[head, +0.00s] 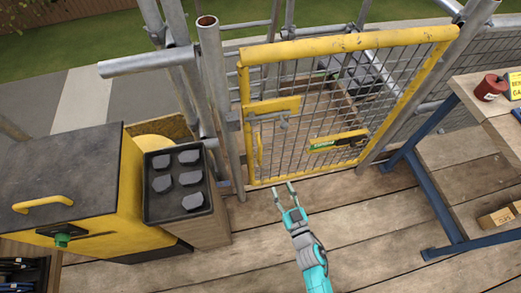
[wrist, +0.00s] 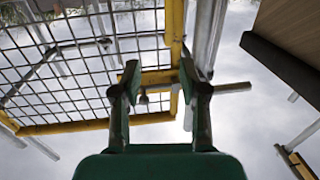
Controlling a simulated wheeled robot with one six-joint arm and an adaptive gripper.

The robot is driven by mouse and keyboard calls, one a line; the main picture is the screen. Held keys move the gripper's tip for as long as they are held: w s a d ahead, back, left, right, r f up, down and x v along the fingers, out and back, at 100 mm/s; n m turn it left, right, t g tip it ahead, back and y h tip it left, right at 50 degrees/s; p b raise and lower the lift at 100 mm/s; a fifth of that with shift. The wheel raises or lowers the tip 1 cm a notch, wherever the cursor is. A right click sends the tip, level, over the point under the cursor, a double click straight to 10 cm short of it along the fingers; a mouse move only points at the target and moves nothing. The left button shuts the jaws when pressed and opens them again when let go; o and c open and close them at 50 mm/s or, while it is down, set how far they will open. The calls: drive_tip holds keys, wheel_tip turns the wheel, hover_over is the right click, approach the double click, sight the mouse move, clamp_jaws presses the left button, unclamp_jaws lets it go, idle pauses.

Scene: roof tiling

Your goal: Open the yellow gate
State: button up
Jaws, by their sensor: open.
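The yellow gate (head: 345,44) stands upright between grey scaffold posts, a yellow frame with wire mesh. It looks closed, its left edge beside the left post. A yellow latch plate (head: 273,107) with a small grey knob (head: 284,123) is on its upper left. A yellow upright handle (head: 260,150) shows below it. My gripper (head: 283,189) is open and empty, low in front of the gate's lower left, apart from it. In the wrist view, my open fingers (wrist: 159,72) frame part of the gate, and the gate's frame (wrist: 174,30) shows behind them.
A yellow-black cabinet (head: 70,165) and a black tray (head: 165,214) with several dark pieces stand at left. A blue-legged bench (head: 440,190) holding a red container (head: 490,87) stands at right. The plank floor (head: 365,230) between is mostly clear.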

drive_tip(key=n+y, duration=0.1)
drive_tip(key=y, duration=0.1)
approach(261, 153)
drive_tip(key=shift+g, duration=0.3)
drive_tip(key=x, duration=1.1)
drive_tip(key=shift+r, duration=0.4)
drive_tip(key=shift+d, duration=0.1)
clamp_jaws()
